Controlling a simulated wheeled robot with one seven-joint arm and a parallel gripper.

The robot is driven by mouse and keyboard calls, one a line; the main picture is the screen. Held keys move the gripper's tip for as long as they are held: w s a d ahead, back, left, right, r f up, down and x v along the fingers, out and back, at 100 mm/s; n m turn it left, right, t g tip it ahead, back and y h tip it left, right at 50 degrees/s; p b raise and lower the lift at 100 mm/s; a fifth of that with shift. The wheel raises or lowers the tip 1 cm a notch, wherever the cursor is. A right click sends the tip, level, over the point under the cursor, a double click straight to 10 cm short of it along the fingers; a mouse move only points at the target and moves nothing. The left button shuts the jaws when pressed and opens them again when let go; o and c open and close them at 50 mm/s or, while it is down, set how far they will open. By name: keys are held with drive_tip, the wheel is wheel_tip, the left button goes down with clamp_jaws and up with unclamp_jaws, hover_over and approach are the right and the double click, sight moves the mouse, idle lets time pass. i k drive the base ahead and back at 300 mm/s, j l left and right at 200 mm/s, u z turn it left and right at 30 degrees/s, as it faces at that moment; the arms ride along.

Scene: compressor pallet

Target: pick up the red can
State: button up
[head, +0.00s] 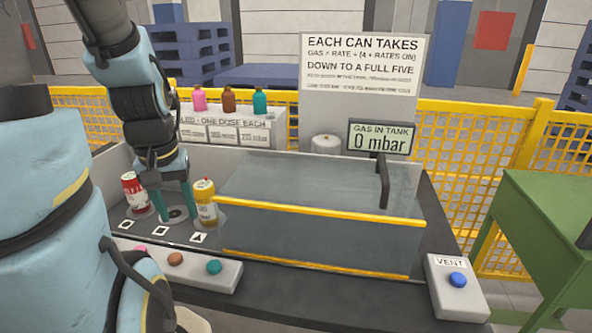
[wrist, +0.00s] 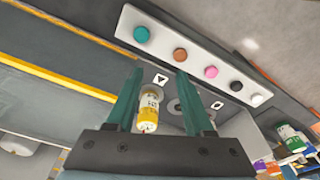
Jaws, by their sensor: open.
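The red can (head: 133,190), with a white label, stands upright on the deck at the left in the head view. I cannot make it out in the wrist view. My gripper (head: 178,216) points down to the right of the red can, its two teal fingers apart and empty. A yellow can (head: 206,203) with a white label stands just right of the fingers in the head view. In the wrist view, the yellow can (wrist: 149,112) shows between my open fingers (wrist: 160,73), apparently beyond them. A round seat with a dark centre lies between the two cans.
A glass-sided tank (head: 320,235) with yellow edges fills the deck to the right. A button box (head: 195,272) lies in front of the cans. Pink, brown and teal bottles (head: 229,99) stand on a shelf behind. The gas display (head: 380,140) reads 0 mbar.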

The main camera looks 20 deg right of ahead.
sight(138, 198)
drive_tip(key=j, duration=0.75)
drive_tip(key=k+j, duration=0.15)
drive_tip(key=j, duration=1.3)
